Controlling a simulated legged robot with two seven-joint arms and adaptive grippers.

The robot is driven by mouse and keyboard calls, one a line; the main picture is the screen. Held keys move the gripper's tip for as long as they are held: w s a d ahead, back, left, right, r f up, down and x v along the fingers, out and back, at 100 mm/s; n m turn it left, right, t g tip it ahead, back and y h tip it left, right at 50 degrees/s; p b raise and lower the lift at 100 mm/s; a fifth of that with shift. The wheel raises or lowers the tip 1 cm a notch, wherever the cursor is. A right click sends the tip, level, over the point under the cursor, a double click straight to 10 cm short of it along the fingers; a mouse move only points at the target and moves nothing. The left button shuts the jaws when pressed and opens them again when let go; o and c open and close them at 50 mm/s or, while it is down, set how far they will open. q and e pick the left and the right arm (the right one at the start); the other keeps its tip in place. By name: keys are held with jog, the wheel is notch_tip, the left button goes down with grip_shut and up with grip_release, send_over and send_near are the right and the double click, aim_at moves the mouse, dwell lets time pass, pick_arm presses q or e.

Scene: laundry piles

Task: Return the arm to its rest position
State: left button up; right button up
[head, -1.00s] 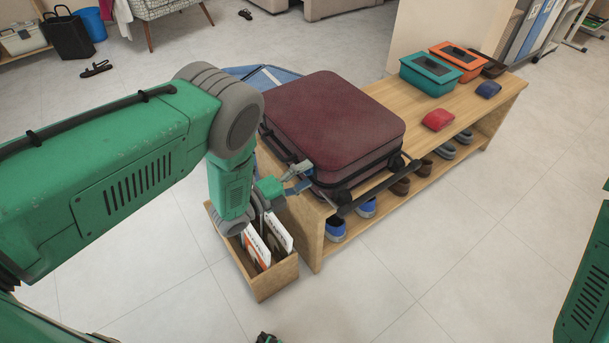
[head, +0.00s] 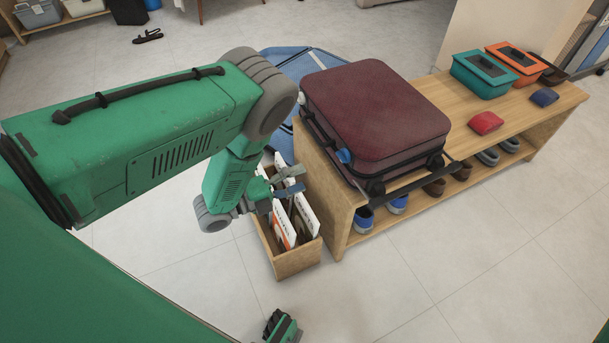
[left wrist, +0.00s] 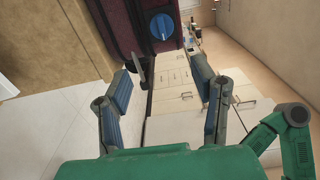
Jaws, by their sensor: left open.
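My left arm comes in from the left in the head view. My left gripper (head: 296,180) is open and empty, above the wooden box of records (head: 290,262) and left of the dark red suitcase (head: 378,108). A gap shows between the gripper and the suitcase. The suitcase lies flat on the wooden bench (head: 345,205), with a blue round knob (head: 344,156) on its near side. In the left wrist view the open fingers (left wrist: 162,78) have nothing between them; the suitcase (left wrist: 118,22) and its blue knob (left wrist: 162,26) show beyond them.
The bench also holds a teal box (head: 484,75), an orange box (head: 515,58), a red pouch (head: 485,123) and a dark blue pouch (head: 545,97). Shoes (head: 398,203) stand on its lower shelf. Clear tiled floor (head: 440,285) lies in front of the bench.

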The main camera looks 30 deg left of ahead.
dwell(0.4)
pick_arm(q)
jog(key=s+a+f+n+g+y+p, duration=0.1)
jog(key=s+a+n+g+y+p, duration=0.15)
jog(key=s+n+y, duration=0.35)
jog(key=s+a+f+n+g+y+p, duration=0.1)
jog(key=s+a+n+g+y+p, duration=0.15)
jog(key=n, duration=0.65)
jog(key=s+r+n+g+y, duration=0.1)
jog(key=s+n+g, duration=0.3)
jog(key=s, duration=0.4)
jog(key=s+r+n+g+y+p, duration=0.1)
jog(key=s+r+n+g, duration=0.3)
jog(key=s, duration=0.5)
jog(key=shift+s+d+n+g, duration=0.2)
jog(key=shift+n+g, duration=0.1)
jog(key=shift+n, duration=0.8)
